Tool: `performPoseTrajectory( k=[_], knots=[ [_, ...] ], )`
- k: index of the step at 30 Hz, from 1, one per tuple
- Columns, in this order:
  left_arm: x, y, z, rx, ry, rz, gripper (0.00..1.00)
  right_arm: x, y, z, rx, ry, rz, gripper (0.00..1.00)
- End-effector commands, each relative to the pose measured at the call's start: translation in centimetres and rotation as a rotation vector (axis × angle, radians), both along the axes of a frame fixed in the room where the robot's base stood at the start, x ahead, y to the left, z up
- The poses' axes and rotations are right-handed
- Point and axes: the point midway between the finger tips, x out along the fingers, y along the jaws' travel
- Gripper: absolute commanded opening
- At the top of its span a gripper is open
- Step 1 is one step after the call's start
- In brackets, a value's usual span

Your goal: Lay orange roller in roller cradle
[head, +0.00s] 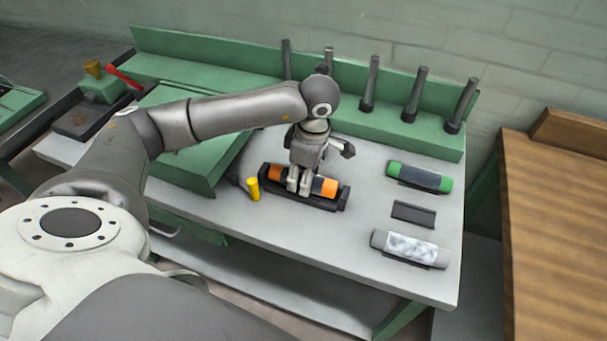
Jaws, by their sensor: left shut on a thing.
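The orange roller (326,187) has orange ends and a dark middle part. It lies lengthwise in or just over the dark roller cradle (325,205) near the middle of the grey table; I cannot tell whether it rests fully on the cradle. My right gripper is not in view.
A yellow cylinder (253,189) stands just left of the cradle. A green-ended roller (419,176), a dark pad (413,214) and a grey-white roller (409,248) lie to the right. Several upright dark pegs (416,95) line the green back ledge. A green box (182,170) is left.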

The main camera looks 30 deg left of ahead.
Motion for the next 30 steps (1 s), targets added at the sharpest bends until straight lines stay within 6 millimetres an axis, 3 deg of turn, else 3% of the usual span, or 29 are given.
performPoseTrajectory(
  k=[26,27,30],
  knots=[
    [0.01,0.0,-0.58,0.0,-0.001,0.0,0.11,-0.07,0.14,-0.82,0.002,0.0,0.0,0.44],
    [0.01,0.01,-0.52,0.0,-0.001,0.0,0.44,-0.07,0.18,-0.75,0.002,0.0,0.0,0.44],
    [0.01,0.01,-0.52,0.0,0.0,0.0,0.57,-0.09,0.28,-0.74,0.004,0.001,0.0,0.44]
  ],
)
